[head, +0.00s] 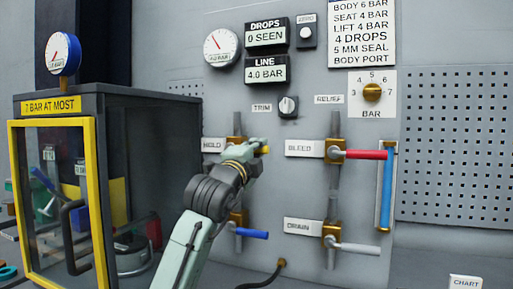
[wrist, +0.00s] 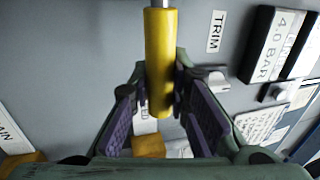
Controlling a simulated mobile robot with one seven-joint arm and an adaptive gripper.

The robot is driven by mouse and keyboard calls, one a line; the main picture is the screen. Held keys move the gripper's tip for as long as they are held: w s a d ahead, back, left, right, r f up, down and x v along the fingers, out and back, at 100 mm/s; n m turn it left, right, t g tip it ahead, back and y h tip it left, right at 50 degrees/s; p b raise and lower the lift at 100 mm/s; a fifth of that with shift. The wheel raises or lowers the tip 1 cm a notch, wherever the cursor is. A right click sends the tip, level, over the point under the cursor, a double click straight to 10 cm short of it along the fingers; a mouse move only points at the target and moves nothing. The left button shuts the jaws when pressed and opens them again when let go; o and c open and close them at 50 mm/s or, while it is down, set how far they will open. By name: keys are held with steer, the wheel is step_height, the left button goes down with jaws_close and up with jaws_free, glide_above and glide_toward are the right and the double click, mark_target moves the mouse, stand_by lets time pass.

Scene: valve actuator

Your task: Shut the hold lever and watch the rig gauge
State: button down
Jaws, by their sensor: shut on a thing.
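The hold lever's yellow handle (wrist: 160,45) runs between the two purple-padded fingers of my gripper (wrist: 161,85) in the wrist view, and the gripper is shut on it. In the head view my gripper (head: 252,148) covers most of the lever beside the HOLD label (head: 213,145); only a bit of yellow (head: 265,149) shows. The handle seems to point right there, but the valve body is mostly hidden. A round white gauge with a red needle (head: 222,48) is on the panel, and a blue-rimmed gauge (head: 62,54) stands on the cabinet; neither is visibly named rig.
A red bleed lever (head: 362,154), a grey drain lever (head: 358,248) and a blue lever (head: 250,233) stick out nearby. The LINE display (head: 265,70) reads 4.0 BAR; the DROPS display (head: 266,33) reads 0 SEEN. A yellow-framed cabinet door (head: 101,200) stands left of my arm.

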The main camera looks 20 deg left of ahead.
steer(key=shift+f+m, duration=0.2)
steer(key=shift+m, duration=0.1)
steer(key=c, duration=1.5)
jaws_free()
steer(key=v, duration=1.2)
steer(key=shift+a+r, duration=0.1)
